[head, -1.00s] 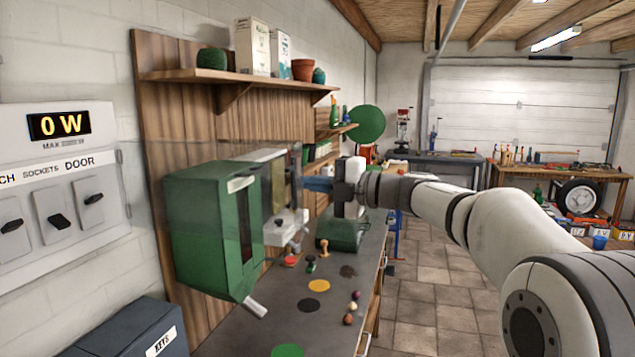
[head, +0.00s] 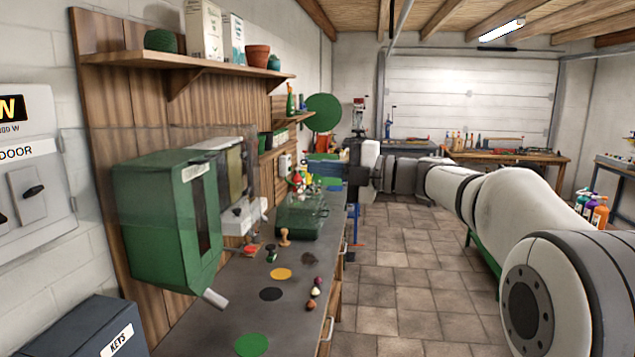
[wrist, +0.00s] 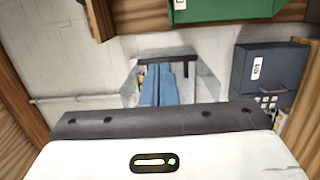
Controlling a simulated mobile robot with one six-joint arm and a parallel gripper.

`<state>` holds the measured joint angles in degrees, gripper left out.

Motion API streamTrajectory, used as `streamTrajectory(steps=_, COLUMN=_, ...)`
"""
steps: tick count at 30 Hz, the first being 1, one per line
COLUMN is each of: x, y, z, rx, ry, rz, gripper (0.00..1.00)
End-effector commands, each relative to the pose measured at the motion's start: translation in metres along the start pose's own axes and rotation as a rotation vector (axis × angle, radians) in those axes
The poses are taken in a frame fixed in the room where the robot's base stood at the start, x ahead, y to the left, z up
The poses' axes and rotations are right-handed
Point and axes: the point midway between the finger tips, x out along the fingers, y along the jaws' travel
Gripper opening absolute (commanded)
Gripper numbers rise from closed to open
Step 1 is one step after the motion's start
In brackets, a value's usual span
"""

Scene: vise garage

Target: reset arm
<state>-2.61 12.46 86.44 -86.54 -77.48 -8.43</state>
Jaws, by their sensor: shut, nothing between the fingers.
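My arm reaches from the lower right of the head view across to the middle. My gripper (head: 326,168) points left there, at the far end of the workbench. Its blue fingers are small and hard to separate from the background in that view. In the wrist view my gripper (wrist: 157,92) shows its two blue fingers side by side, shut and empty. They appear in front of a pale wall and touch nothing that I can make out.
A green dispenser (head: 165,215) hangs on the left wall above the workbench (head: 215,325). A green clear-topped machine (head: 300,215) stands on the bench below my gripper. A dark KEYS box (head: 85,325) is at lower left. Tiled floor (head: 400,300) lies open right of the bench.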

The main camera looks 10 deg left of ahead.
Motion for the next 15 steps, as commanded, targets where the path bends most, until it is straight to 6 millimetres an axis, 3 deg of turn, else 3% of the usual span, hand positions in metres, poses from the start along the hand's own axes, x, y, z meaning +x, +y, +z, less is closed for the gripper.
streamTrajectory(steps=5, x=-0.019, y=0.022, z=0.021, rx=0.090, ry=-0.271, rz=0.113, gripper=0.00)
streamTrajectory(steps=8, x=-0.048, y=0.027, z=0.037, rx=0.199, ry=-0.501, rz=0.198, gripper=0.00)
streamTrajectory(steps=11, x=-0.086, y=0.019, z=0.049, rx=0.332, ry=-0.727, rz=0.271, gripper=0.00)
streamTrajectory(steps=15, x=-0.147, y=-0.014, z=0.047, rx=0.557, ry=-1.032, rz=0.348, gripper=0.00)
